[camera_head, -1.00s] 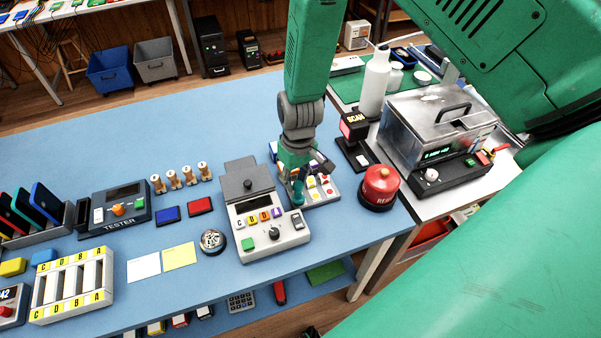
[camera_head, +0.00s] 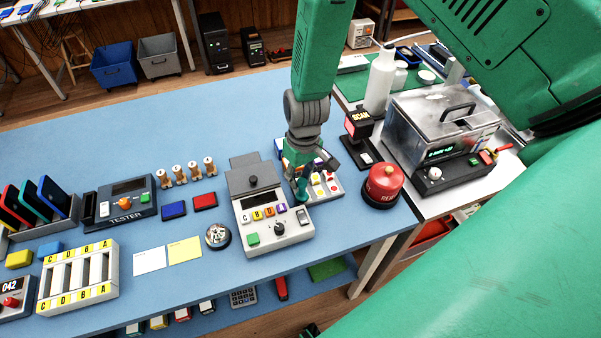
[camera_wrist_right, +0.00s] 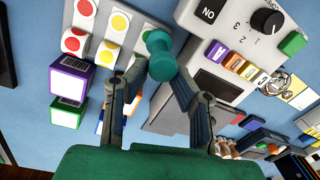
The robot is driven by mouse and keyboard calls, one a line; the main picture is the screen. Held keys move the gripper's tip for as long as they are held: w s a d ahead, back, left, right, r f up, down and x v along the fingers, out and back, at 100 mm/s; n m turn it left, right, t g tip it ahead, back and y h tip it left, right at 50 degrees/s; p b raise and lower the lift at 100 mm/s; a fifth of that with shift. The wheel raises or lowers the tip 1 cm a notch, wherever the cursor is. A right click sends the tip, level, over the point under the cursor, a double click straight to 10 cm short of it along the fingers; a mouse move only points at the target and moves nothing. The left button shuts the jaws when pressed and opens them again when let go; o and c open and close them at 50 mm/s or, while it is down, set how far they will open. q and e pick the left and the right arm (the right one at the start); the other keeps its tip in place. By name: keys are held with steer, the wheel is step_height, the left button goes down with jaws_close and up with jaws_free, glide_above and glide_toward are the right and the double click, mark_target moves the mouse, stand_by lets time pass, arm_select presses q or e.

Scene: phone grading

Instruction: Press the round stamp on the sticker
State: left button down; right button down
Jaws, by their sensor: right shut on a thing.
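My right gripper (camera_head: 303,178) is above the back right of the blue table, just right of the grey grading device (camera_head: 272,222). Its fingers are shut on a small teal round-headed stamp (camera_wrist_right: 160,55), which also shows below the fingers in the head view (camera_head: 301,190). The stamp is beside a pale tray of red and yellow round stickers (camera_head: 325,187), whose dots also show in the right wrist view (camera_wrist_right: 97,40). Whether the stamp touches any sticker cannot be told. My left gripper is out of view.
A red dome button (camera_head: 383,185) stands right of the tray, with the scanner stand (camera_head: 358,140) behind it. Several wooden-handled pegs (camera_head: 187,172) stand farther left. White (camera_head: 149,259) and yellow (camera_head: 184,250) notes lie near the front. The table's back left is clear.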

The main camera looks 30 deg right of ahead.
steer(key=shift+d+f, duration=0.1)
steer(key=shift+d, duration=0.55)
steer(key=shift+d+f, duration=0.15)
steer(key=shift+d, duration=0.35)
steer(key=shift+a, duration=0.9)
steer(key=shift+s+d, duration=0.1)
steer(key=shift+d, duration=0.55)
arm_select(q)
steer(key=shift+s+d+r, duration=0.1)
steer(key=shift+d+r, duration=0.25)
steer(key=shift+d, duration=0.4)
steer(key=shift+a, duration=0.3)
arm_select(e)
steer(key=shift+a, duration=0.3)
